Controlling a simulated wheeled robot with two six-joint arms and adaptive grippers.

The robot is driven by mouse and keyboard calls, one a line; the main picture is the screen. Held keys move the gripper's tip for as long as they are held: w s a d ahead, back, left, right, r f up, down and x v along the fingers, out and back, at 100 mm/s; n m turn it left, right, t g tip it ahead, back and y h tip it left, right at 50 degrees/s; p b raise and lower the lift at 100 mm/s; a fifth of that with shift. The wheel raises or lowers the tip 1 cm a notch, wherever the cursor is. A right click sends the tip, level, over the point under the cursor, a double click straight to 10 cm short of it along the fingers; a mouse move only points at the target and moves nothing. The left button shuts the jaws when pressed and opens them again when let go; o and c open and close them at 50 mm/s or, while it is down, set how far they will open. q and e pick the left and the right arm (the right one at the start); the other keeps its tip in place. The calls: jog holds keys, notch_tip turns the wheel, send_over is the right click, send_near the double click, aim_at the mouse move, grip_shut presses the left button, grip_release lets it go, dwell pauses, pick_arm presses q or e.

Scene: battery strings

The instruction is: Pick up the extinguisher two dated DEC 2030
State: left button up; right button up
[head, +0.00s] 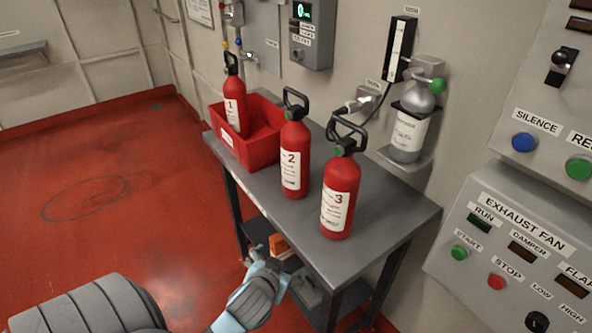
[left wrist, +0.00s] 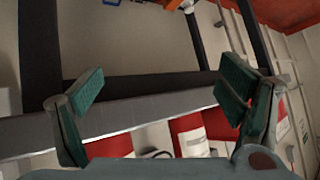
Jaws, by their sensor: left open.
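Extinguisher two (head: 295,158), a red cylinder with a black handle and a white label marked 2, stands upright on the grey table (head: 385,228), between extinguisher one (head: 234,101) and extinguisher three (head: 339,194). Its date is too small to read. Extinguisher one stands in a red bin (head: 259,147). My left gripper (head: 262,258) is low at the table's front side, below the tabletop and apart from the extinguishers. In the left wrist view its jaws (left wrist: 163,90) are open and empty, with red bodies (left wrist: 188,136) beyond the table edge. My right gripper is out of view.
An orange object (head: 279,245) lies on the lower shelf near my left gripper. A grey cylinder (head: 408,130) is mounted on the wall behind the table. Control panels (head: 515,250) stand at right. The red floor (head: 90,165) at left is clear.

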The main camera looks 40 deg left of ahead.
pick_arm(q)
notch_tip(320, 180, up, 6)
jog(key=n+t+y, duration=0.3)
jog(key=t+y, duration=0.1)
jog(key=t, duration=0.2)
send_near(296, 136)
notch_tip(296, 136, down, 4)
jog(key=s, duration=0.1)
jog(key=shift+t, duration=0.3)
jog(key=x, duration=0.9)
jog(key=r+p+x, duration=0.1)
jog(key=x, duration=0.4)
jog(key=shift+a+r, duration=0.1)
jog(key=shift+a, duration=0.05)
jog(key=shift+s, duration=0.1)
jog(key=c, duration=1.8)
jog(key=shift+r, duration=0.25)
jog(key=shift+c, duration=1.4)
jog(key=shift+f, duration=0.1)
